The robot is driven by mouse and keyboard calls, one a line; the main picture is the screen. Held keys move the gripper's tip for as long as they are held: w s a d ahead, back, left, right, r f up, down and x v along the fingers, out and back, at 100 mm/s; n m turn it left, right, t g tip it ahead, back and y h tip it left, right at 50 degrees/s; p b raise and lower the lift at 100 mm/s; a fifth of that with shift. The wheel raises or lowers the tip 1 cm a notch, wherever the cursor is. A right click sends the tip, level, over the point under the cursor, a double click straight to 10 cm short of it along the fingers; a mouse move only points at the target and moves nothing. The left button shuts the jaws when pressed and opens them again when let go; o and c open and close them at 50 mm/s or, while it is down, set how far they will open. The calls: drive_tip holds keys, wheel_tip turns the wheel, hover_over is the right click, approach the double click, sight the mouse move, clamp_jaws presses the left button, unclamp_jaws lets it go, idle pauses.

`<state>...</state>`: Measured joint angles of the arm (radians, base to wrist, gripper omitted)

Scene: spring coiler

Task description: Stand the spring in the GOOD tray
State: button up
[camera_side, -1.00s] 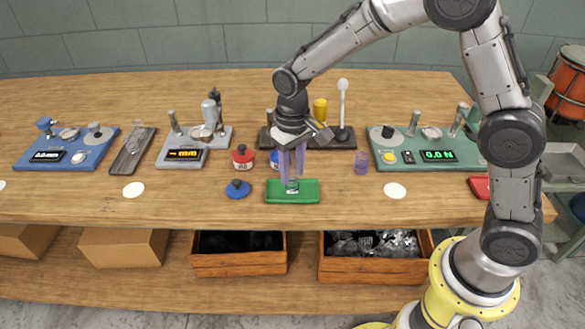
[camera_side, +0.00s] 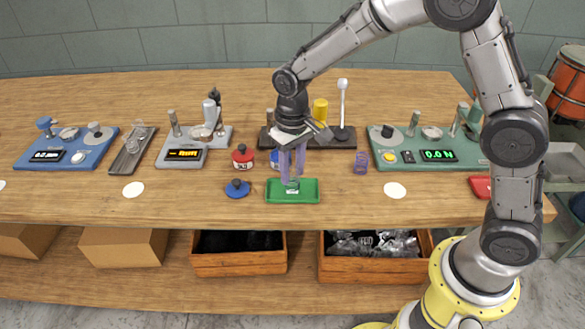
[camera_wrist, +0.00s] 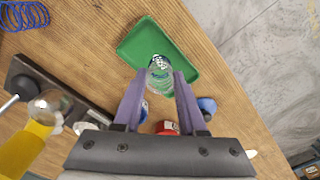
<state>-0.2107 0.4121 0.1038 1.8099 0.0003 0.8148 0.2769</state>
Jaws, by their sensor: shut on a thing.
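My gripper (camera_side: 292,181) is over the green tray (camera_side: 309,196), its two purple fingers pointing down. It is shut on a small silvery spring, which shows between the fingertips in the wrist view (camera_wrist: 159,76). The spring is held at the tray's area; whether its lower end touches the tray floor I cannot tell. The tray also shows in the wrist view (camera_wrist: 140,42), with bare floor around the spring. No label on the tray can be read.
A purple spring (camera_side: 361,163) stands to the right of the tray. A blue knob-like piece (camera_side: 237,188) and a red container (camera_side: 243,158) stand to the left. A dark stand with a yellow part (camera_side: 320,107) is behind. Bare table lies in front.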

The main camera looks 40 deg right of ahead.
drive_tip(key=shift+f, duration=0.85)
idle(0.7)
drive_tip(key=o, duration=1.1)
drive_tip(key=shift+c, duration=0.2)
drive_tip(key=shift+o, duration=0.3)
drive_tip(key=shift+o, duration=1.3)
drive_tip(key=shift+r, duration=0.1)
drive_tip(key=shift+r, duration=4.45)
